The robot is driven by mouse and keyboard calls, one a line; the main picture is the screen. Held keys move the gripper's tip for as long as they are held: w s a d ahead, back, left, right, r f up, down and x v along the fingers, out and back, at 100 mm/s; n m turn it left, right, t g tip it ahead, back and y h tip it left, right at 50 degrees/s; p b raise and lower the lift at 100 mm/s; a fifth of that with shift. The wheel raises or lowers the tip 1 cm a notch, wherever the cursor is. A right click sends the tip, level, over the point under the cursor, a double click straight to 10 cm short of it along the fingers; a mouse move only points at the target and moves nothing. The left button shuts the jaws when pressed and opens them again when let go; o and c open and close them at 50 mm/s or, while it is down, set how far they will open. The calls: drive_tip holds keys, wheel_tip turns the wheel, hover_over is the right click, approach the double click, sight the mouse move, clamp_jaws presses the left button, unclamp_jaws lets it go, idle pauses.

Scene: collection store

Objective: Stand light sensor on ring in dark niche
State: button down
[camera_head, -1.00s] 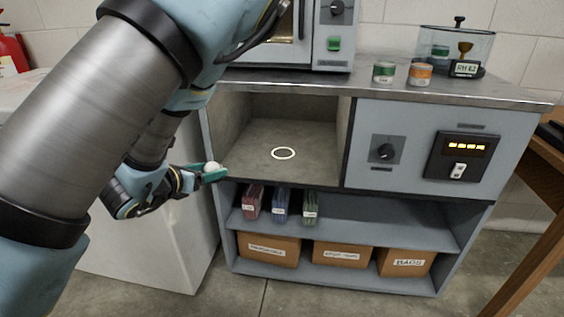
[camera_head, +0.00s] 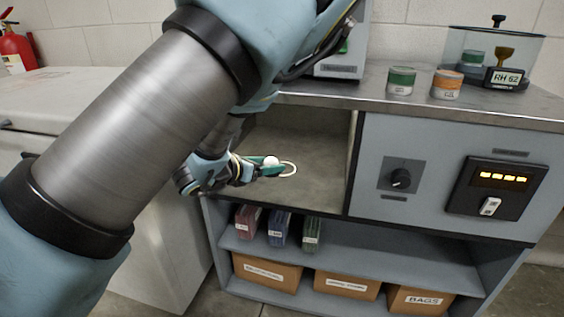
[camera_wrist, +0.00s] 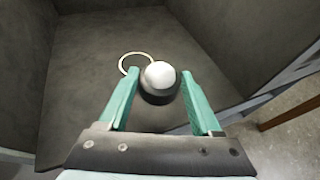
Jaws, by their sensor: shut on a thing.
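The light sensor, a white dome on a dark round base, is between the green fingers of my gripper (camera_wrist: 159,84). In the wrist view the sensor (camera_wrist: 160,75) is upright and held near the fingertips. In the head view my gripper (camera_head: 268,166) reaches into the niche from the left, with the white dome (camera_head: 271,160) at its tip. The pale ring (camera_head: 292,172) lies on the floor of the niche (camera_head: 320,188). It is just beyond and left of the sensor in the wrist view (camera_wrist: 123,62), partly overlapped by it. The sensor's height above the floor is unclear.
The niche's right wall (camera_head: 350,150) and front edge are close by. Two small tins (camera_head: 401,82) stand on the counter above. A panel with a dial (camera_head: 401,178) and a lit display (camera_head: 497,178) is right of the niche. Shelves with boxes lie below.

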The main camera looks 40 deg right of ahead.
drive_tip(key=w+d, duration=0.2)
drive_tip(key=d, duration=0.1)
drive_tip(key=w+d+f, duration=0.1)
drive_tip(key=w+d, duration=0.1)
drive_tip(key=d, duration=0.2)
drive_tip(key=w+d+f, duration=0.1)
drive_tip(key=w+d, duration=0.2)
drive_tip(key=d, duration=0.1)
drive_tip(key=shift+f, duration=0.1)
drive_tip(key=shift+a+f, duration=0.1)
drive_tip(key=shift+f, duration=1.9)
drive_tip(key=shift+w+d+f, duration=0.15)
drive_tip(key=shift+d+f, duration=0.05)
drive_tip(key=shift+f, duration=0.2)
drive_tip(key=shift+f, duration=0.15)
drive_tip(key=shift+c, duration=0.4)
unclamp_jaws()
